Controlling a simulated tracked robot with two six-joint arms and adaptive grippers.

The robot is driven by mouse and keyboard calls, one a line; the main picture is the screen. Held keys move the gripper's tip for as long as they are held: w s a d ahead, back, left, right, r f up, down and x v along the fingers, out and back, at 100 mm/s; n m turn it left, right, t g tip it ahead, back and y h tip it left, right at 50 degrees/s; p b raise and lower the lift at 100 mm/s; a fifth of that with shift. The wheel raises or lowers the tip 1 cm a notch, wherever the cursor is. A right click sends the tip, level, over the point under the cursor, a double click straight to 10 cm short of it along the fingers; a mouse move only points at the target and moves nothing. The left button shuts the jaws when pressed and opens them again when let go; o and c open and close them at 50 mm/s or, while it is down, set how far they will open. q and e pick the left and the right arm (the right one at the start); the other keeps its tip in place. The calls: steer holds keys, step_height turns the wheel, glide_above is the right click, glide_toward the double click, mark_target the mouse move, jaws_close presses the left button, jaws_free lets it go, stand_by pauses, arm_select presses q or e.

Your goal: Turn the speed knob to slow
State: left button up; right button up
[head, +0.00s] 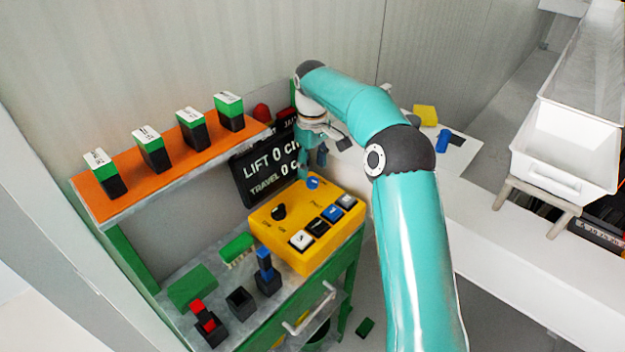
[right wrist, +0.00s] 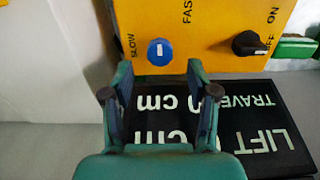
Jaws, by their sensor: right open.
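The speed knob (head: 313,183) is a round blue knob on the yellow control box (head: 262,224). In the right wrist view the blue knob (right wrist: 160,52) shows a short white mark, with the word SLOW to its left and FAST above right. My right gripper (right wrist: 159,72) is open and empty, its two fingers on either side of the knob's line in that view, just short of it. Whether they touch it cannot be told. In the head view the right gripper (head: 312,162) hangs just behind the knob, partly hidden by its own arm. My left gripper is not seen.
A black ON/OFF knob (head: 279,211) and several push buttons (head: 316,226) share the yellow box. A dark display (head: 262,172) reading LIFT and TRAVEL stands behind it. An orange shelf (head: 165,171) holds several green-and-black blocks. Small holders (head: 240,302) stand at the bench's front left.

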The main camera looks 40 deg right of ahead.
mark_target(312, 180)
steer(key=shift+f, duration=2.05)
steer(key=shift+c, duration=0.4)
jaws_close()
